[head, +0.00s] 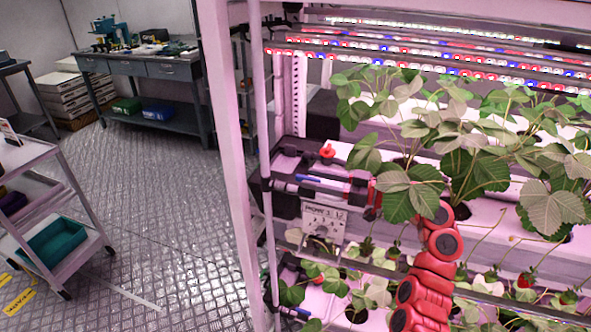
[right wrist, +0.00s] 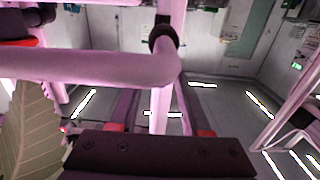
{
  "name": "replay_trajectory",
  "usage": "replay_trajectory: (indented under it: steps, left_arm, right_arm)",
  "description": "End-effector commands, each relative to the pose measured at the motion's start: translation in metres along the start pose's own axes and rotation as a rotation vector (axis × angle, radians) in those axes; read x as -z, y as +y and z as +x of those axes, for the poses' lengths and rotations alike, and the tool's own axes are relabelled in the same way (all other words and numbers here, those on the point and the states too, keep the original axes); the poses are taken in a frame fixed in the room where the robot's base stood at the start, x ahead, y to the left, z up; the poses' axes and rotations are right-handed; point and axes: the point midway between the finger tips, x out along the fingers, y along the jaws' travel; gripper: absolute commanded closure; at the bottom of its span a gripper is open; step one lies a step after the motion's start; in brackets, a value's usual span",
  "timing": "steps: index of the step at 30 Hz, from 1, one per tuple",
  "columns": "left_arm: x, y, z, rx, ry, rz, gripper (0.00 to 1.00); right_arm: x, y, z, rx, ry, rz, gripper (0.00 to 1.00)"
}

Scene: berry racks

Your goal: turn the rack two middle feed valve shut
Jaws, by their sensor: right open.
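A valve with a red handle (head: 327,151) stands on the upper pipe at the left end of the rack's plant channel. Lower on the rack, a pipe with a blue section (head: 312,180) leads towards my right gripper (head: 368,196). My red right arm reaches up from the bottom, and leaves partly hide the gripper. In the right wrist view the gripper is open, with a pale upright pipe (right wrist: 162,100) showing between its red-marked fingers; I cannot tell its depth. A red part (right wrist: 18,42) shows at upper left there. Which valve is the middle one is unclear. My left gripper is out of view.
Strawberry plants (head: 470,165) crowd the rack around my arm. A white rack post (head: 228,150) and a label plate (head: 323,222) are at left. A cart (head: 60,205) and workbench (head: 150,68) stand beyond, with open metal floor (head: 160,200) between.

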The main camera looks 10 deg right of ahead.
Motion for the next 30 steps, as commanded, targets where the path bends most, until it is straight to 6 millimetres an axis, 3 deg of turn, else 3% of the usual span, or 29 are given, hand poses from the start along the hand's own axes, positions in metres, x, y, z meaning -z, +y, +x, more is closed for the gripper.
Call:
replay_trajectory:
  steps: [3,9,20,28,30]
  left_arm:
    - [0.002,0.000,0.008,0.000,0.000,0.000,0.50]
    - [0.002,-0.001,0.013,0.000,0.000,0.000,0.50]
    - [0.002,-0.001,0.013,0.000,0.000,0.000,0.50]
    - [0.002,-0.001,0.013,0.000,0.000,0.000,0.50]
    - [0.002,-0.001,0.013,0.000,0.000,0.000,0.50]
  right_arm:
    - [0.002,-0.001,0.025,0.004,0.000,0.001,0.53]
    - [0.001,0.000,0.048,0.001,0.000,-0.002,0.53]
    - [0.000,0.000,0.053,0.000,0.000,-0.002,0.53]
    - [0.000,0.000,0.053,-0.001,0.000,-0.002,0.99]
    - [0.000,0.000,0.053,0.000,0.000,-0.001,1.00]
